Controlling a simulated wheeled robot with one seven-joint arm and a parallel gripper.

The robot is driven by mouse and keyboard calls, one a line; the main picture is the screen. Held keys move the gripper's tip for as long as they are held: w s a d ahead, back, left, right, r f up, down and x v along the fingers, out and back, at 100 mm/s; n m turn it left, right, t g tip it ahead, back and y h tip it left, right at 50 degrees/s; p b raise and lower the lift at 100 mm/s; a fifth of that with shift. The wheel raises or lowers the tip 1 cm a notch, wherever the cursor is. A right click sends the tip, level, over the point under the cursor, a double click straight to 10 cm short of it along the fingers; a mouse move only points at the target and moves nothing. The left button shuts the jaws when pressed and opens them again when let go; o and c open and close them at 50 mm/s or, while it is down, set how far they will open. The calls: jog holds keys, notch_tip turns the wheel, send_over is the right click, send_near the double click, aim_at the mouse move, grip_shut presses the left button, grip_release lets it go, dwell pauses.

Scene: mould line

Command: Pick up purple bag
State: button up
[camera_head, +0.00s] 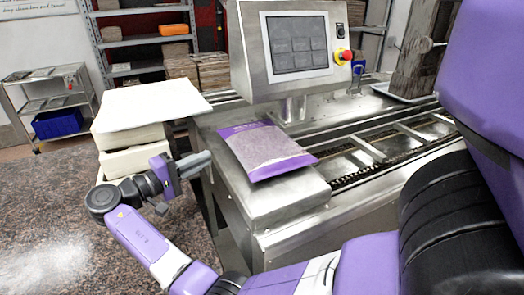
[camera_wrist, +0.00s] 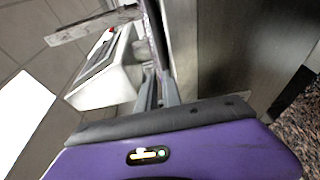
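The purple bag (camera_head: 267,148) is a flat pack with purple ends and a pale speckled middle. It lies on the steel top of the machine (camera_head: 285,200), below the screen, in the head view. My gripper (camera_head: 206,158) is to the left of the bag, beside the machine's left edge and apart from the bag. Its grey fingers are close together with nothing seen between them.
A control screen (camera_head: 296,45) with a red button stands behind the bag. White blocks (camera_head: 135,135) are stacked left of the machine, close behind my gripper. The machine's slotted conveyor (camera_head: 375,152) runs right. A steel trolley (camera_head: 48,100) holds a blue bin. Floor is clear at left.

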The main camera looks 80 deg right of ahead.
aim_at(225, 156)
jog(key=p+x, duration=0.2)
jog(key=x, duration=0.5)
jog(key=shift+s+r+p, duration=0.1)
jog(key=shift+r+p, duration=0.05)
jog(key=shift+p, duration=0.25)
jog(key=shift+s+d, duration=0.15)
jog(key=shift+d, duration=0.1)
grip_shut()
dwell(1.1)
